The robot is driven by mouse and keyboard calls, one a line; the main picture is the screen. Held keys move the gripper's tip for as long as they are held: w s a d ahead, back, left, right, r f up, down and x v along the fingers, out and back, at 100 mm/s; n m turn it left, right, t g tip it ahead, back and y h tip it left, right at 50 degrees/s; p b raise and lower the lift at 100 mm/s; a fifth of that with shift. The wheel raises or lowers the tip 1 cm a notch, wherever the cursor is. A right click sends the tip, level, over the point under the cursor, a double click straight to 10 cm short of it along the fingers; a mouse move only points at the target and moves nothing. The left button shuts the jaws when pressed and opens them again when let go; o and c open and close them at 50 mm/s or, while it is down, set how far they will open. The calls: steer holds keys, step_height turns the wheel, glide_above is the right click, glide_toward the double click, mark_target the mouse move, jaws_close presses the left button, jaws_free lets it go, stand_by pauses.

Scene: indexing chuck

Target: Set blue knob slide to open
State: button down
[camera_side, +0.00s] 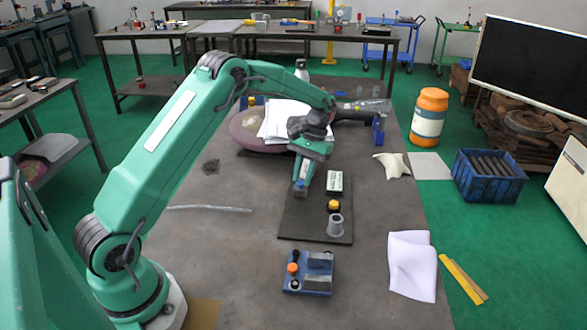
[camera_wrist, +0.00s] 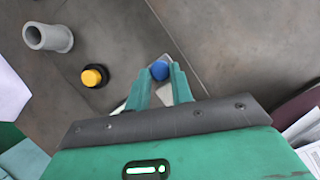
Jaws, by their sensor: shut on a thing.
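The blue knob (camera_wrist: 160,69) shows in the wrist view between the two green fingertips. My gripper (camera_wrist: 158,78) is shut on it. Part of a pale grey plate shows beneath the fingers, most of it hidden by them. In the side view my gripper (camera_side: 300,190) reaches down to the left part of the dark base plate (camera_side: 296,222). The knob is mostly hidden there by the fingers. I cannot tell the slide's position from these views.
A yellow button (camera_side: 333,206) and a grey hollow cylinder (camera_side: 335,226) stand on the base plate beside my gripper. A white-topped block (camera_side: 334,182) is behind them. A blue fixture (camera_side: 309,272) sits in front. White papers (camera_side: 285,120) lie behind the gripper.

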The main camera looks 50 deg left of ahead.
steer(key=shift+s+d+f, duration=0.1)
steer(key=shift+s+d, duration=0.55)
steer(key=shift+s, duration=0.25)
steer(key=shift+s+d+f, duration=0.1)
steer(key=shift+s+d, duration=0.55)
steer(key=shift+s, duration=0.25)
steer(key=c, duration=1.2)
jaws_free()
steer(key=shift+c, duration=0.2)
steer(key=shift+w+r, duration=0.1)
steer(key=shift+w, duration=0.05)
steer(key=shift+r, duration=0.1)
steer(key=shift+w+r, duration=0.25)
steer(key=shift+r, duration=0.2)
steer(key=v, duration=0.6)
steer(key=shift+r, duration=0.3)
steer(key=shift+w, duration=0.1)
